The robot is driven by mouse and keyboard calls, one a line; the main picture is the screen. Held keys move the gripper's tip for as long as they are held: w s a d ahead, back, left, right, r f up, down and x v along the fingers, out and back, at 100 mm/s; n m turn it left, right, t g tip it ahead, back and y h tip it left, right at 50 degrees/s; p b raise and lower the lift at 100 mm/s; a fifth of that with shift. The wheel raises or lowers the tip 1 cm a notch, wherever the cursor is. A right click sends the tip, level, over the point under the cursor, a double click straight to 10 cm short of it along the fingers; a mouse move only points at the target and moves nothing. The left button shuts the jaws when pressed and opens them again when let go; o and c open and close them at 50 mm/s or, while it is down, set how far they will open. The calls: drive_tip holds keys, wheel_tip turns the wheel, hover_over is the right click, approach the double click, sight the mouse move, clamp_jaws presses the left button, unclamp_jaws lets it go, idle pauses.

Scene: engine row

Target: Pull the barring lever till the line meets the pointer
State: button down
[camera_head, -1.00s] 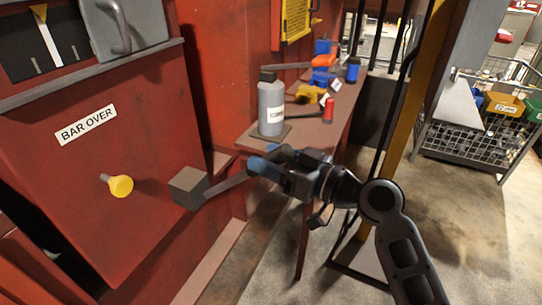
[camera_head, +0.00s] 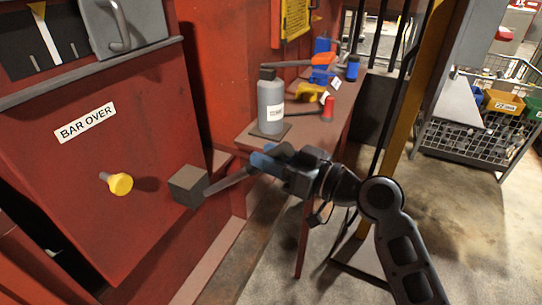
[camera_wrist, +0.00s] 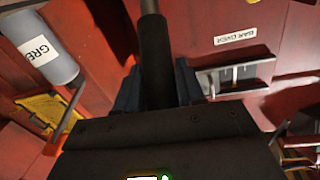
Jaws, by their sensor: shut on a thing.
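The barring lever (camera_head: 229,182) is a grey bar rising to the right from a dark square block (camera_head: 187,186) on the red engine side. My gripper (camera_head: 264,158) is shut on its outer end. In the wrist view the dark lever (camera_wrist: 154,50) runs up between the blue fingers of my gripper (camera_wrist: 157,88). The black gauge window is at the upper left of the head view. It shows a yellow pointer (camera_head: 38,11) at its top and a thick pale line (camera_head: 48,42) just below, its upper end close to the pointer tip. The window (camera_wrist: 236,77) also shows in the wrist view.
A yellow knob (camera_head: 120,184) sticks out left of the block, below the BAR OVER label (camera_head: 86,123). A red bench (camera_head: 310,135) beyond my gripper bears a grey bottle (camera_head: 271,103) and several small items. A yellow post (camera_head: 405,110) stands behind my arm.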

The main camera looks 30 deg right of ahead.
drive_tip(key=shift+f, duration=0.1)
drive_tip(key=b, duration=0.1)
drive_tip(key=f+b, duration=0.1)
drive_tip(key=b, duration=0.1)
drive_tip(key=shift+s+d+b, duration=0.25)
drive_tip(key=shift+s+b, duration=0.05)
drive_tip(key=shift+t, duration=0.3)
drive_tip(key=shift+r, duration=0.15)
drive_tip(key=c, duration=0.8)
unclamp_jaws()
drive_tip(key=shift+s, duration=0.1)
drive_tip(key=shift+b+v, duration=0.7)
drive_tip(key=shift+v, duration=3.1)
